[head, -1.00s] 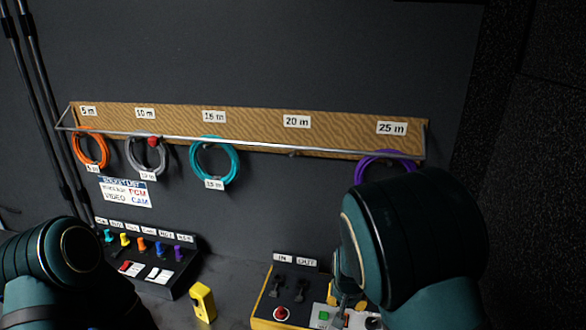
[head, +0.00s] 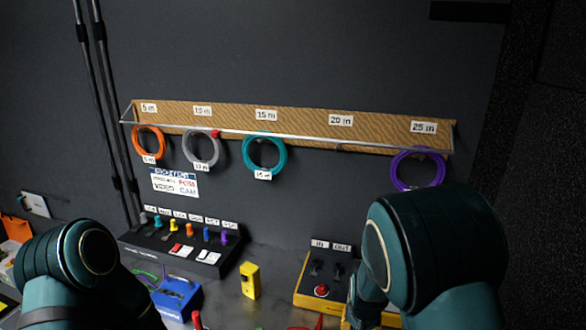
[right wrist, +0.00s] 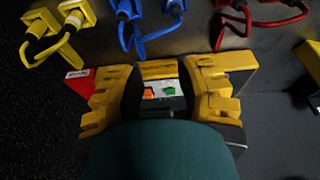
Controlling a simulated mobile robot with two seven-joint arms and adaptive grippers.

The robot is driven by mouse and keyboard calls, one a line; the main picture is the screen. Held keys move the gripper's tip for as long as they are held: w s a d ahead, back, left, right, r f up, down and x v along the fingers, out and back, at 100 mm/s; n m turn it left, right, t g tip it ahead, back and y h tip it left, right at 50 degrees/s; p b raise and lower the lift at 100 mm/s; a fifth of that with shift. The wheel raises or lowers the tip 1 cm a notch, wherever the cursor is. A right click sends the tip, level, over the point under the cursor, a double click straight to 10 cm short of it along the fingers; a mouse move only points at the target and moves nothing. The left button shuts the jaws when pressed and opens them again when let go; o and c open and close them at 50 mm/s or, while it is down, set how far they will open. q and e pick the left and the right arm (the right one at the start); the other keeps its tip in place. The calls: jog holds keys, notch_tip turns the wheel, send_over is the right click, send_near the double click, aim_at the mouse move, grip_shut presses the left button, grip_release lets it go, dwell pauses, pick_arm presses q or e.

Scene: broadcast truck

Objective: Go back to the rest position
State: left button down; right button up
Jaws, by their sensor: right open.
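My right gripper (right wrist: 160,78) shows in the right wrist view with its two yellow-and-black fingers spread apart. It is open, with nothing held between the fingers. Beyond the gap lies a panel with an orange and a green button (right wrist: 168,91). In the head view my right arm stands at the lower right, in front of the yellow-edged IN/OUT box (head: 313,302), and hides most of its gripper. My left arm enters at the lower left of the head view; its gripper is out of view.
Coiled cables, including a teal one (head: 264,153) and a purple one (head: 417,168), hang on the wall rack (head: 290,120). A black switch panel (head: 165,245), a yellow device (head: 250,281) and a blue box (head: 178,299) stand on the bench. Yellow, blue and red cables (right wrist: 262,18) lie near the right gripper.

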jog(key=s+f+g+y+b, duration=0.1)
jog(key=s+f+y, duration=0.1)
jog(key=s+f, duration=0.9)
pick_arm(q)
jog(key=x, duration=0.1)
jog(key=b+x, duration=0.1)
jog(key=x, duration=0.1)
jog(key=shift+s+a+f, duration=0.1)
jog(key=shift+s+a, duration=0.1)
jog(key=shift+s, duration=0.1)
pick_arm(e)
jog(key=s+a+f+n+y, duration=0.1)
jog(key=s+a+f+y, duration=0.2)
jog(key=s+a+f, duration=0.1)
jog(key=shift+s+a+f, duration=0.4)
jog(key=shift+s+a, duration=0.35)
jog(key=shift+s, duration=0.3)
